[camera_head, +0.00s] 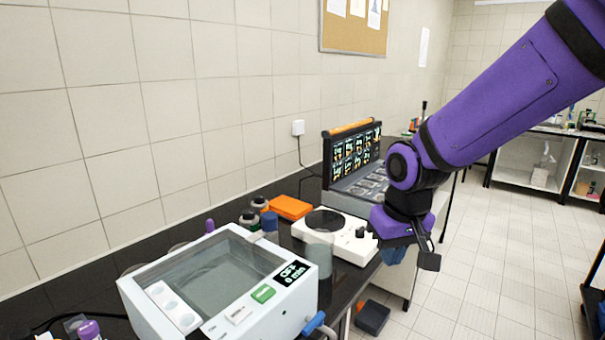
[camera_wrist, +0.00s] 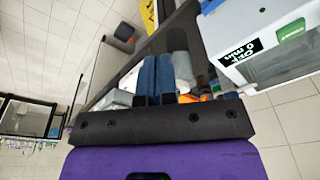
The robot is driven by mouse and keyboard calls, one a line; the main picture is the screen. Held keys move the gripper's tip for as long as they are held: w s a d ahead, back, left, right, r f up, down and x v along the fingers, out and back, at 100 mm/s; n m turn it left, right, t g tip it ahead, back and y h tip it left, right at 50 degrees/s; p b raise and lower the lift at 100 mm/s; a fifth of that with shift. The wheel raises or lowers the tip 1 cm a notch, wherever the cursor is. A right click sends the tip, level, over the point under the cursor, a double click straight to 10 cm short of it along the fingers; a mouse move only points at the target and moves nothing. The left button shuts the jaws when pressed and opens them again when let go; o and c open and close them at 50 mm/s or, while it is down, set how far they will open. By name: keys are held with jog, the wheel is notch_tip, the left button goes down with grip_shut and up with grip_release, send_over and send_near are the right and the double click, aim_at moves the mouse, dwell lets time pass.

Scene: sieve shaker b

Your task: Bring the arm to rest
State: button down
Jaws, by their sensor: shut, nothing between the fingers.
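My purple arm reaches in from the upper right in the head view. My gripper (camera_head: 394,256) hangs in the air at the bench's front edge, to the right of a white round-topped device (camera_head: 352,247). In the wrist view the two blue fingers of my gripper (camera_wrist: 155,75) lie side by side, shut with nothing between them. The white sieve shaker (camera_head: 214,322) stands at the front left with its display reading "OFF" and "0 min". It also shows in the wrist view (camera_wrist: 255,20), apart from the fingers.
The dark bench (camera_head: 155,219) runs along the tiled wall. An orange box (camera_head: 290,207), several small bottles and a grey cylinder (camera_head: 320,262) stand near the shaker. An open case with a patterned lid (camera_head: 352,155) stands behind. The floor (camera_head: 490,270) at right is mostly clear.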

jog(key=s+d+r+m+t, duration=0.3)
jog(key=s+d+r, duration=1)
jog(key=s, duration=0.3)
jog(key=shift+s+d+t+h, duration=0.3)
jog(key=shift+s+d, duration=0.1)
jog(key=shift+d, duration=0.45)
dwell(0.5)
